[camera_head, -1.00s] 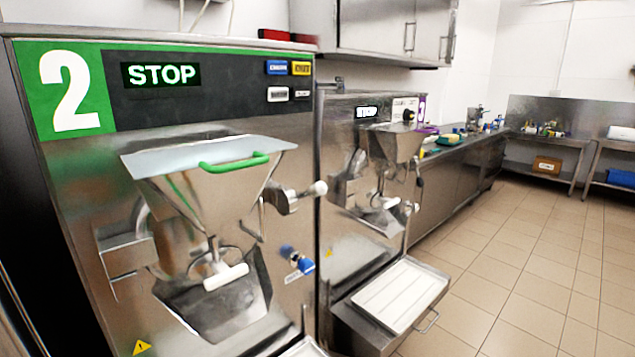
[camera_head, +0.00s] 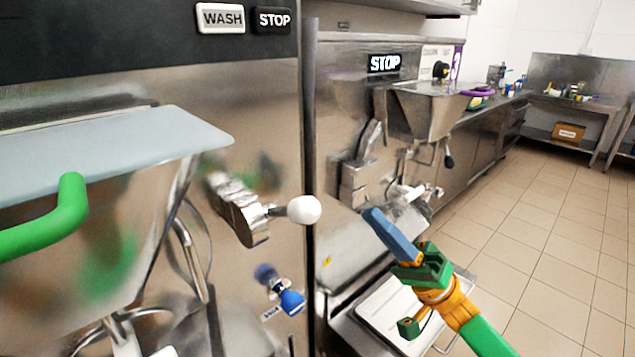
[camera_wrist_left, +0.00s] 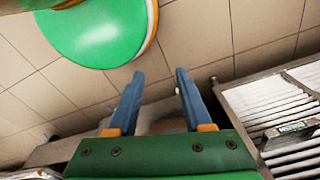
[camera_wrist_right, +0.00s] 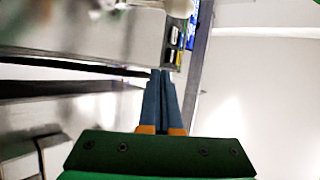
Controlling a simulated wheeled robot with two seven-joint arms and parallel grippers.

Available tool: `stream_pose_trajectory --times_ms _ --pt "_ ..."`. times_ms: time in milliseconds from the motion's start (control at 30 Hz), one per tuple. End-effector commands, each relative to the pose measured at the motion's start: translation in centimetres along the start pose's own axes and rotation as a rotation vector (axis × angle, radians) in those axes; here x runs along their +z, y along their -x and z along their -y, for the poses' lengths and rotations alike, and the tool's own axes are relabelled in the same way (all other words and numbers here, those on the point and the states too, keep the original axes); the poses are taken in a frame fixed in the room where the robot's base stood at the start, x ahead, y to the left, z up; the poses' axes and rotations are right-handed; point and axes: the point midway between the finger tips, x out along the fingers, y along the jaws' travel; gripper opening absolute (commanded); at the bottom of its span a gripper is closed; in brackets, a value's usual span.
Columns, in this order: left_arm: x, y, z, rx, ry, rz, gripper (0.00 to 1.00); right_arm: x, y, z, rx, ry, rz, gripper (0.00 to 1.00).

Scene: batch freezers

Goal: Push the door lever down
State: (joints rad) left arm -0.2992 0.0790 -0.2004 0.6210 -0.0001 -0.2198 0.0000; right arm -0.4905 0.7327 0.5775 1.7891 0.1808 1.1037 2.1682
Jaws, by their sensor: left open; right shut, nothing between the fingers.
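The door lever is a metal arm (camera_head: 240,212) ending in a white ball knob (camera_head: 304,210), on the front of the nearer freezer in the head view. The same shut fingers show in the right wrist view (camera_wrist_right: 161,75). My left gripper (camera_wrist_left: 157,75) shows only in the left wrist view, open and empty above the tiled floor.
Open floor (camera_head: 550,230) lies to the right.

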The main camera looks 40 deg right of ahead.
Motion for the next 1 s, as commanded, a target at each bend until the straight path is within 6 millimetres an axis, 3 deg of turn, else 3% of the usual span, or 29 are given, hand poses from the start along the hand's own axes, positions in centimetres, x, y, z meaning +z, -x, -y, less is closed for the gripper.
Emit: stream_pose_trajectory --times_ms 100,467,933,1000 --pt "0.0 -0.1 0.0 0.0 0.0 0.0 0.5 0.7 -0.7 1.4 -0.049 -0.043 0.048 0.0" --pt "0.1 0.5 0.1 -0.001 0.0 0.003 0.5 0.6 -1.5 1.6 -0.049 -0.045 0.045 0.0" --pt "-0.4 5.6 0.2 -0.001 0.0 0.003 0.5 0.8 -11.5 2.3 -0.05 -0.044 0.044 0.0" --pt "-0.4 5.8 0.2 -0.001 0.0 0.003 0.5 2.3 -10.3 2.0 -0.045 -0.048 0.04 0.0"
